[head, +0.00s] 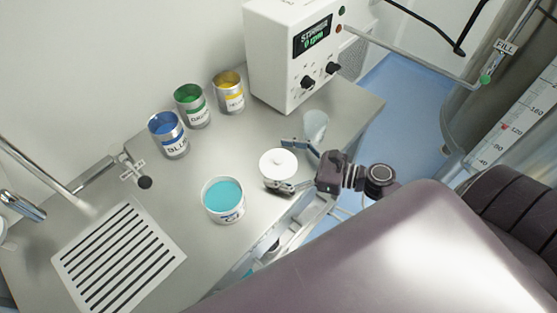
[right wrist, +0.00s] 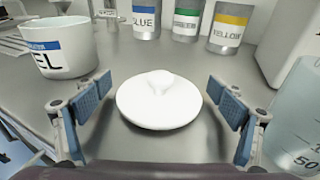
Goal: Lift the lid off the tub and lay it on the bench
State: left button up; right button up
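The white round lid (head: 277,161) lies flat on the bench (head: 245,138), knob up, to the upper right of the tub. The tub (head: 211,206) stands upright and uncovered, with teal liquid inside. In the right wrist view the lid (right wrist: 158,108) is between the two blue finger pads of my right gripper (right wrist: 160,100), with a gap on each side. The tub (right wrist: 62,55) shows there at the left. My right gripper (head: 287,165) is open and empty, low around the lid. My left gripper is in neither view.
Blue (head: 169,147), green (head: 196,118) and yellow (head: 232,103) cans stand along the back. A clear beaker (head: 315,127) stands close to my right gripper's far finger. A white control box (head: 285,60) is behind. A slotted drain (head: 118,257) is at left.

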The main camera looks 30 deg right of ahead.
jog(key=shift+r, duration=0.15)
jog(key=b+v, duration=0.1)
jog(key=v, duration=0.4)
jog(key=b+v, duration=0.2)
jog(key=v, duration=0.3)
jog(key=shift+s+d, duration=0.2)
jog(key=shift+b+v, duration=0.35)
jog(key=shift+v, duration=0.45)
